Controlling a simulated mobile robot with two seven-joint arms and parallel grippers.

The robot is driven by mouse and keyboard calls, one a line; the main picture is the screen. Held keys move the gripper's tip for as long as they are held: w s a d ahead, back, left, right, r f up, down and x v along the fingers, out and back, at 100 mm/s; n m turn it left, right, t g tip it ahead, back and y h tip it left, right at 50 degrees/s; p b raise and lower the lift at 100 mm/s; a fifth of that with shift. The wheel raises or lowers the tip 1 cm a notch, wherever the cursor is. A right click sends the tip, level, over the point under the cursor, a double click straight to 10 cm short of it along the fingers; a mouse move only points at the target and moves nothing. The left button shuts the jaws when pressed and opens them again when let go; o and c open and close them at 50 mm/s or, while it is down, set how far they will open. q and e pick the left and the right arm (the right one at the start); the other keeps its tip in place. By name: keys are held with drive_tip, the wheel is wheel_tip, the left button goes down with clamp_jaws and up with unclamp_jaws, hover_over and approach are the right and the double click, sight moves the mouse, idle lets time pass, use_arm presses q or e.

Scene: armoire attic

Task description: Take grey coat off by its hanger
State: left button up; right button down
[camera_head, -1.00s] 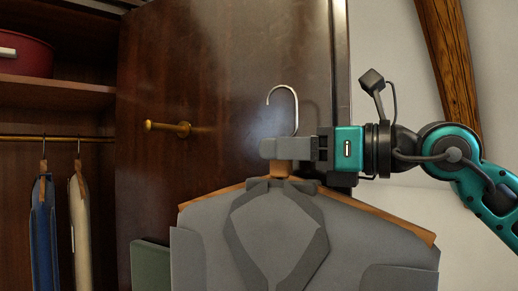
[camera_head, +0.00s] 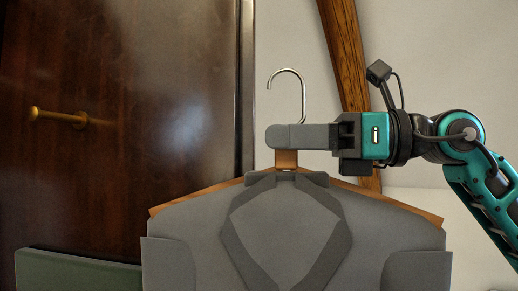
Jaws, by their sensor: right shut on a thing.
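The grey coat (camera_head: 195,230) hangs on a wooden hanger (camera_head: 286,159) with a metal hook (camera_head: 302,90). My right gripper (camera_head: 285,137) comes in from the right and is shut on the hanger's neck, just below the hook. The hook stands free in the air, touching no rail or peg. The coat hangs upright, its lower part cut off by the bottom of the picture. My left gripper is not in view.
A dark wooden armoire panel (camera_head: 130,180) with a brass peg (camera_head: 65,117) stands at the left. A green box-like thing (camera_head: 75,272) shows at the lower left. A pale wall (camera_head: 440,50) and a wooden beam (camera_head: 345,50) are behind my arm.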

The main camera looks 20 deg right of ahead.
drive_tip(key=b+v, duration=0.3)
drive_tip(key=v, duration=0.3)
drive_tip(key=shift+s+d, duration=0.2)
drive_tip(key=shift+d, duration=0.15)
drive_tip(key=shift+s+d+b, duration=0.2)
drive_tip(key=shift+d+b, duration=0.1)
drive_tip(key=shift+d, duration=0.1)
drive_tip(key=shift+s+d+r, duration=0.1)
drive_tip(key=shift+d, duration=0.05)
